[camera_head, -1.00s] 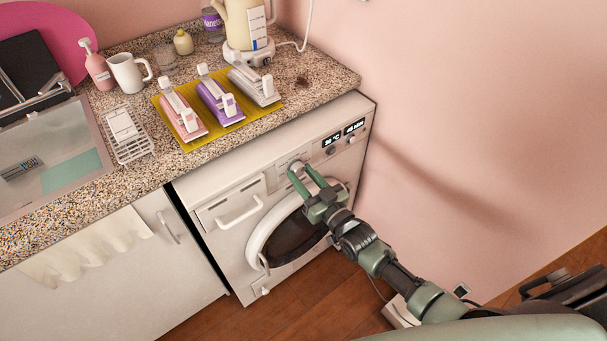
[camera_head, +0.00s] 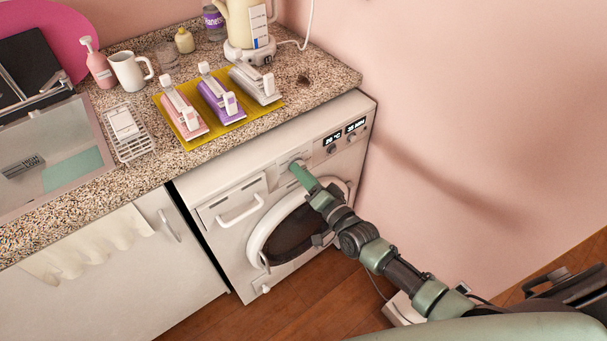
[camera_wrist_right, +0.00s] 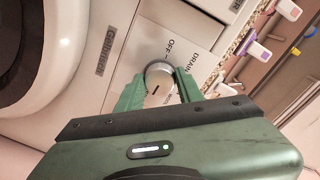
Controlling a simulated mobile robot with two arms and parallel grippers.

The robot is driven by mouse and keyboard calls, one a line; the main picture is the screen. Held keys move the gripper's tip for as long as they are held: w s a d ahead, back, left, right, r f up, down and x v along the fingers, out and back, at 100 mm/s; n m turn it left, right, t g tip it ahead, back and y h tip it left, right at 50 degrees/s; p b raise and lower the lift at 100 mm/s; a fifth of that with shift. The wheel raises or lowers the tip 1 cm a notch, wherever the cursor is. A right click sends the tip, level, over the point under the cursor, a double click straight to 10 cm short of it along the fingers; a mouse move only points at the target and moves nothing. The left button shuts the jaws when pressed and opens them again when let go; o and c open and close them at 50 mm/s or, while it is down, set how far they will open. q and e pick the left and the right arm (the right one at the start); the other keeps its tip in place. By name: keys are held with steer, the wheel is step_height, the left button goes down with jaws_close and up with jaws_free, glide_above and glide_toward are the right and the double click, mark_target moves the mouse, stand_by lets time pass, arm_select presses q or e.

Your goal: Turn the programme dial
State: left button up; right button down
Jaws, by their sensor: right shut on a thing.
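The programme dial (camera_wrist_right: 158,72) is a round silver knob on the washing machine's (camera_head: 240,182) front panel. The words OFF and DRAIN are printed beside it, and a dark mark shows on its face. My right gripper (camera_wrist_right: 159,92) is shut on the dial, with one green finger on each side. In the head view my right gripper (camera_head: 304,178) reaches the panel, its fingers overlap, and it mostly hides the dial. My left gripper is not in view.
The round door (camera_head: 258,236) lies below the dial, close under my right gripper. The detergent drawer (camera_head: 236,208) is left of it. The speckled counter (camera_head: 330,78) overhangs above, with several clamp-like items on a yellow mat (camera_head: 196,136). A pink wall bounds the right.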

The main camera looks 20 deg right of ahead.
steer(key=shift+f+m, duration=0.1)
steer(key=shift+m, duration=0.5)
steer(key=c, duration=0.9)
jaws_free()
steer(key=shift+s, duration=0.1)
steer(key=v, duration=0.7)
steer(key=shift+s+d, duration=0.1)
steer(key=shift+s, duration=0.25)
